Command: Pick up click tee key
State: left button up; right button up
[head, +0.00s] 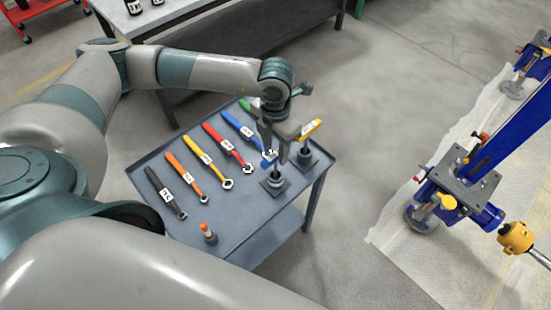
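Two upright tools stand in holders with square dark bases at the right side of a grey tray cart (238,222). The rear one has a yellow crossbar handle (312,128). The front one, in the front holder (275,184), has a blue handle (266,162), partly hidden by my gripper. I cannot tell from markings which is the click tee key. My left gripper (275,154) points down at the front tool, its fingers apart on either side of its upper part; contact is not clear. My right gripper is out of view.
Several wrenches with coloured handles, such as the red one (222,142), lie in a row on the cart. A small orange-topped piece (207,232) stands near its front. Blue screw jack parts (475,190) stand on a pale mat at right. A bench is behind.

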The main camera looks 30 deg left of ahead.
aim_at(275, 170)
pick_arm(q)
jog(key=shift+f+p, duration=0.3)
jog(key=shift+p, duration=0.1)
notch_tip(275, 170, down, 2)
jog(key=shift+s+f+p, duration=0.1)
jog(key=shift+p, duration=0.35)
jog(key=shift+f, duration=0.6)
grip_shut()
